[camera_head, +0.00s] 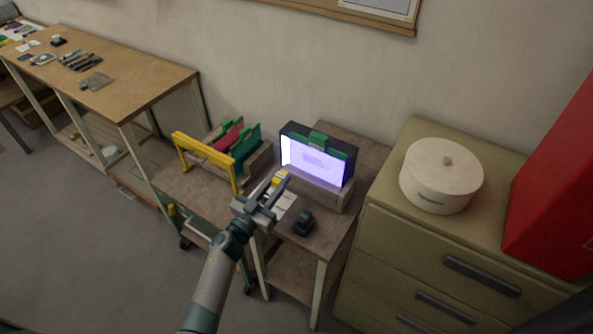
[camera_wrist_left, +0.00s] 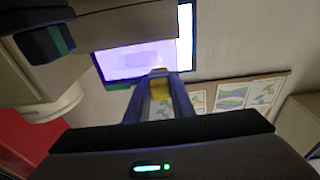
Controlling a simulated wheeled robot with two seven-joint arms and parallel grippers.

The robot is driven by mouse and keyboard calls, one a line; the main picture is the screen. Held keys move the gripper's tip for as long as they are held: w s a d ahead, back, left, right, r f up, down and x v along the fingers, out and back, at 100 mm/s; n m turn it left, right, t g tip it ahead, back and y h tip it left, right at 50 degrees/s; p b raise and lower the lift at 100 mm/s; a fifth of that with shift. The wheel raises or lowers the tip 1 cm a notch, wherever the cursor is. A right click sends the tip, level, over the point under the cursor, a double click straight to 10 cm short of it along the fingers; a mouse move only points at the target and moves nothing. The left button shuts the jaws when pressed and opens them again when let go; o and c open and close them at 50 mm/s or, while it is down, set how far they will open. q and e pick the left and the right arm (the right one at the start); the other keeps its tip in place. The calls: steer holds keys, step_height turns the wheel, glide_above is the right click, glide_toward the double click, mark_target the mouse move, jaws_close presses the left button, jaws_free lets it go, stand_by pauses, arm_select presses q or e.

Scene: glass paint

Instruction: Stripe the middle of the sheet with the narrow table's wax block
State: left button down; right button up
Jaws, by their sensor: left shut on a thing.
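The lit sheet (camera_head: 315,163) stands upright in a dark frame with a green clip on top, set in a grey holder on the narrow table (camera_head: 335,228). It glows pale violet, with a faint darker patch near its middle. In the left wrist view the sheet (camera_wrist_left: 130,60) lies just beyond the fingertips. My left gripper (camera_head: 268,193) is in front of the sheet, at its lower left. It is shut on a small pale and yellow block (camera_wrist_left: 160,88), seemingly the wax block. I cannot tell whether the block touches the sheet. My right gripper is not in view.
A dark block with a green band (camera_head: 303,223) sits at the table's front. A yellow rack (camera_head: 206,160) with red and green folders stands to the left. A round white box (camera_head: 441,176) and a red box (camera_head: 558,190) stand on a drawer cabinet (camera_head: 440,255) at right.

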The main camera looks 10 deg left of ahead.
mark_target(302, 154)
arm_select(q)
steer(key=shift+s+r, duration=0.1)
steer(key=shift+s, duration=0.05)
stand_by(0.6)
steer(key=f+b+x, duration=0.1)
steer(key=x, duration=0.6)
steer(key=shift+b, duration=0.3)
steer(key=shift+b+x, duration=0.35)
steer(key=shift+x, duration=0.7)
stand_by(0.9)
steer(key=shift+s+f, duration=0.1)
steer(key=shift+s+d+p, duration=0.2)
steer(key=shift+s+d, duration=0.1)
steer(key=shift+d, duration=0.45)
steer(key=shift+s+d+p, duration=0.15)
steer(key=shift+s+d, duration=0.2)
steer(key=shift+d, duration=0.6)
